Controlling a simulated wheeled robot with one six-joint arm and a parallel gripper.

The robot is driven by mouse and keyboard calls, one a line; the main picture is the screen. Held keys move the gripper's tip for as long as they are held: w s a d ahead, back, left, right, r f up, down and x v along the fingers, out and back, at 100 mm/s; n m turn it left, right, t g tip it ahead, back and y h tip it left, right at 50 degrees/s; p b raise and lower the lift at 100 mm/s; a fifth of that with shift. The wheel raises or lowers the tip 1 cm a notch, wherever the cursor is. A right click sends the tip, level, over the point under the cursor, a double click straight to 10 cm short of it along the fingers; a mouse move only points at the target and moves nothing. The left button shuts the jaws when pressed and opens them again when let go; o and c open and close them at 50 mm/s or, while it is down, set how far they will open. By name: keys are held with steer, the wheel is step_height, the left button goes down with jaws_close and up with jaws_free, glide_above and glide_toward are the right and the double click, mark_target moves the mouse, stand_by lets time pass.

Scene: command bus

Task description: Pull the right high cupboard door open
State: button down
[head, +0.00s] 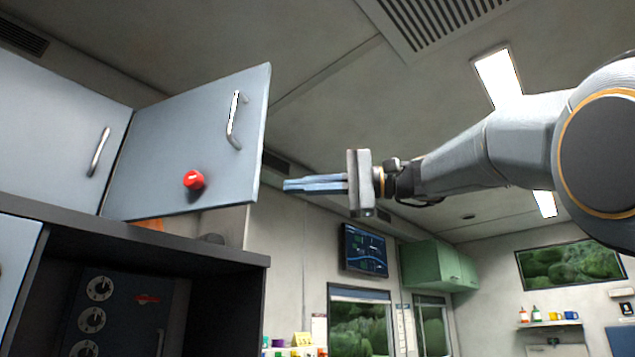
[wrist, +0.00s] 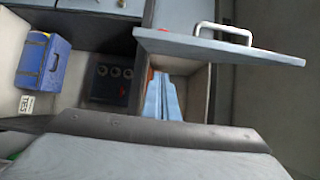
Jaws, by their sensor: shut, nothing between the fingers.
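The right high cupboard door (head: 170,130) is grey-blue, with a metal bar handle (head: 235,120) near its free edge and a red round knob lower down. It stands swung out at an angle from the cupboard. The door (wrist: 215,47) and its handle (wrist: 225,32) also show in the wrist view, with the cupboard inside partly visible beneath. My gripper (head: 286,186) has its blue fingers together and empty, just right of the door's free edge in the head view, not on the handle. In the wrist view its fingers (wrist: 162,98) show below the door; contact cannot be told.
The left high door (head: 60,125) looks shut, with its own bar handle. A dark shelf (head: 160,243) and a dial panel (head: 100,310) lie below. A blue case (wrist: 44,62) sits at left in the wrist view. A wall screen (head: 364,250) hangs beyond my gripper.

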steer(key=s+a+p, duration=0.1)
steer(key=s+a, duration=0.2)
steer(key=a, duration=0.2)
steer(key=shift+s+a+p, duration=0.15)
steer(key=shift+p, duration=0.15)
